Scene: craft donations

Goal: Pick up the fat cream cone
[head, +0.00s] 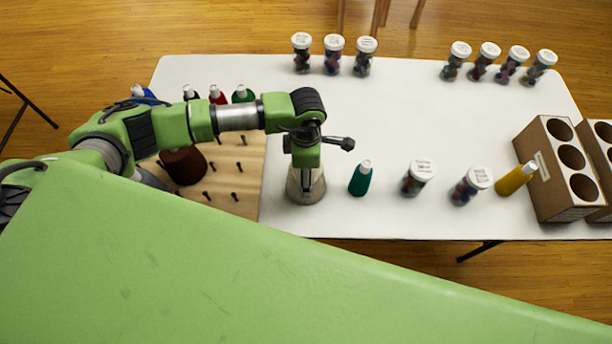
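A fat, pale cream-grey cone (293,190) stands upright on the white table, just right of the wooden peg board. The cone's base seems to rest on the table. My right gripper is not in view.
A teal cone (360,179) stands close on the right. Two jars (417,178), a yellow cone (516,178) and cardboard holders (560,170) stand further right. More jars line the back; mid-table is clear.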

